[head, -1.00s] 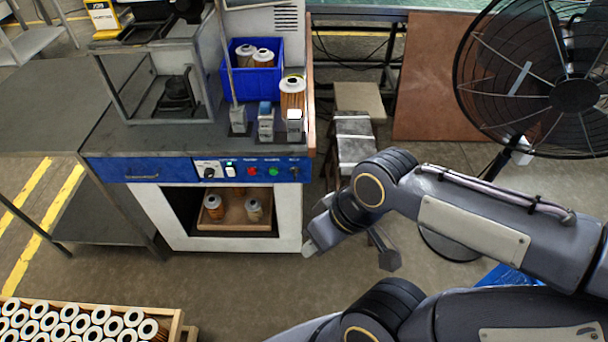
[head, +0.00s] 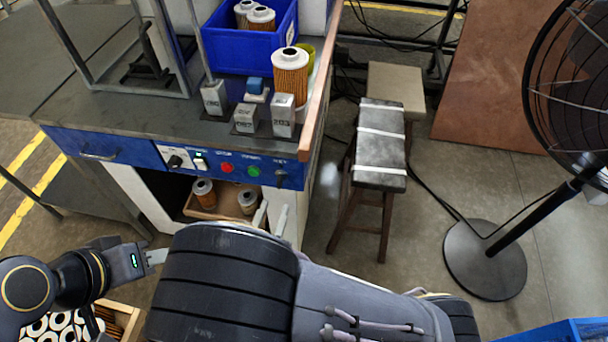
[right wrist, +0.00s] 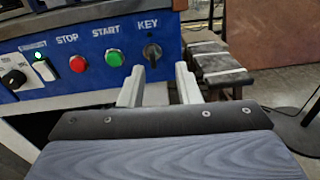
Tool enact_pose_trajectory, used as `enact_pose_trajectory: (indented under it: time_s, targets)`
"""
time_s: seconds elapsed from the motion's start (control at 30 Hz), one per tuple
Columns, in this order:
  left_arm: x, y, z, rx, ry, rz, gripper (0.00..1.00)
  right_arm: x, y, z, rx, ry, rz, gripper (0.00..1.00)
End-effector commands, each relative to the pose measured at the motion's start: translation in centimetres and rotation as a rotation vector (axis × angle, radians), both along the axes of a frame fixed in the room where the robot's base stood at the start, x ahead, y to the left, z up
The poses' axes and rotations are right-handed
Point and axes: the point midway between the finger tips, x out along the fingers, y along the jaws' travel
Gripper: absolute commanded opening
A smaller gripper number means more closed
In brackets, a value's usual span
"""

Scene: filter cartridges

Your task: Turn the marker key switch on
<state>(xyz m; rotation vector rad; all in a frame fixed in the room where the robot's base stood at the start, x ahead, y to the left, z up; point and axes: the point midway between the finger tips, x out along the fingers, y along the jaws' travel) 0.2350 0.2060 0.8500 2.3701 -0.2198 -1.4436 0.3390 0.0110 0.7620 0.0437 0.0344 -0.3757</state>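The key switch (right wrist: 152,51) is a small dark round knob under the white word KEY on the blue panel (right wrist: 85,52). In the head view, the key switch (head: 281,177) is at the panel's right end. Its exact turn position is hard to read. My right gripper (right wrist: 160,68) is open and empty, its two pale fingers pointing at the panel just below the key switch, apart from it. The right gripper (head: 271,210) also shows in the head view. My left gripper (head: 157,257) is at lower left, away from the panel; its finger gap is unclear.
Left of the key switch are a green START button (right wrist: 114,57), a red STOP button (right wrist: 77,63), a green-lit switch (right wrist: 43,68) and a black dial (right wrist: 14,79). A stool (head: 380,150) and a fan (head: 565,100) stand right of the bench.

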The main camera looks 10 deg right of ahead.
Motion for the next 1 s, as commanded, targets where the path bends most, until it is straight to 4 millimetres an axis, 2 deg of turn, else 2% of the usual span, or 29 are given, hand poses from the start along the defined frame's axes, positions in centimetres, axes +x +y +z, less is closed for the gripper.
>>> enact_pose_trajectory:
  time_s: [0.03, 0.13, 0.6, 0.77, 1.0]
  targets:
    - [0.0, 0.0, -0.3, 0.000, 0.000, 0.000, 0.36, -0.2, 0.8, -0.5, -0.029, -0.016, 0.035, 0.30]
    - [0.0, 0.0, -0.3, 0.000, -0.001, 0.000, 0.36, 0.0, 1.3, -0.6, -0.050, -0.029, 0.064, 0.30]
    - [0.0, 0.0, -0.4, 0.000, -0.001, 0.000, 0.36, 6.3, -0.8, -0.6, -0.048, -0.027, 0.060, 0.30]
    - [0.0, 0.0, -0.4, 0.000, 0.000, 0.000, 0.36, 7.1, -1.1, -0.5, -0.048, -0.028, 0.062, 0.30]
    - [0.0, 0.0, -0.4, 0.000, 0.000, 0.000, 0.36, 7.2, -1.1, -0.5, -0.048, -0.027, 0.062, 0.30]
